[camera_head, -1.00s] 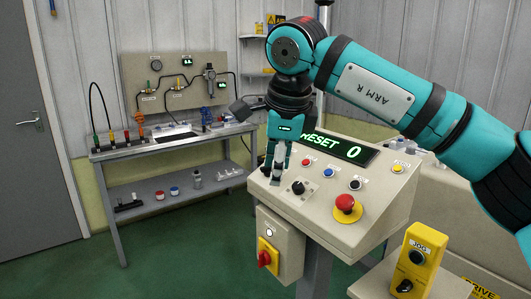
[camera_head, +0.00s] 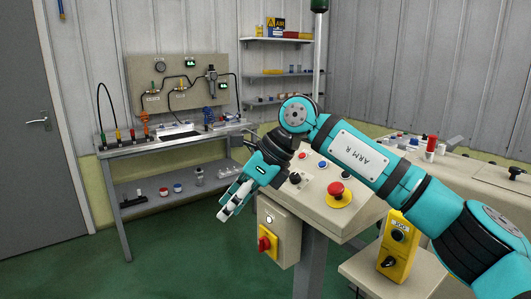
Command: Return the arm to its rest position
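My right arm (camera_head: 358,155), teal with a plate lettered ARM R, comes in from the lower right and crosses in front of the control console (camera_head: 322,207). My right gripper (camera_head: 232,206) hangs in the air to the left of the console, pointing down and to the left. It touches nothing that I can see, and its fingers look close together, but I cannot tell whether they are fully shut. The arm hides the console's display and part of its button panel. My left gripper is not in view.
On the console are a red emergency button (camera_head: 337,190) and a black knob (camera_head: 294,179). Below hangs a box with a red switch (camera_head: 264,243). A yellow jog box (camera_head: 398,247) stands at right. A workbench (camera_head: 170,143) stands behind. The green floor (camera_head: 190,255) at left is clear.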

